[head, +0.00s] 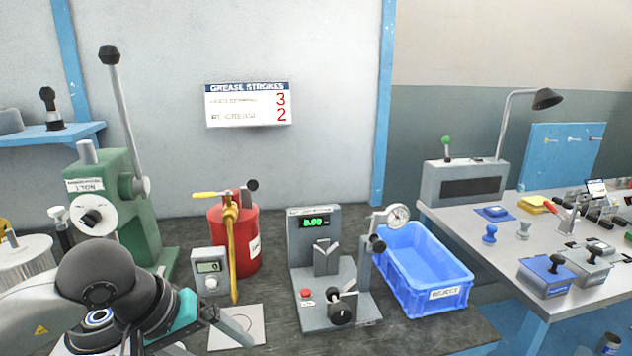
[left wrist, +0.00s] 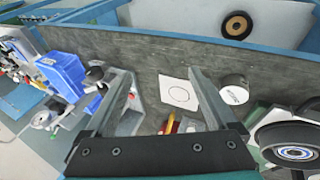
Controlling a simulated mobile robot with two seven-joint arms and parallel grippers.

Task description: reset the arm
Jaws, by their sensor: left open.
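My left arm comes in from the lower left of the head view, with a dark rounded joint (head: 97,268) and a teal band near the hand. My left gripper (head: 215,343) is low over the bench's front, just at the white sheet with a circle (head: 237,328). In the left wrist view the two grey fingers of the gripper (left wrist: 163,85) are spread wide with nothing between them. The sheet (left wrist: 180,94) lies on the bench below them. My right arm and gripper are not in view.
Behind the gripper stand a counter box (head: 210,270), a red grease pot (head: 245,245), and a green press (head: 130,200). The test fixture (head: 330,270) and blue reject bin (head: 425,265) are to the right. A white cylinder (left wrist: 235,88) stands near the sheet.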

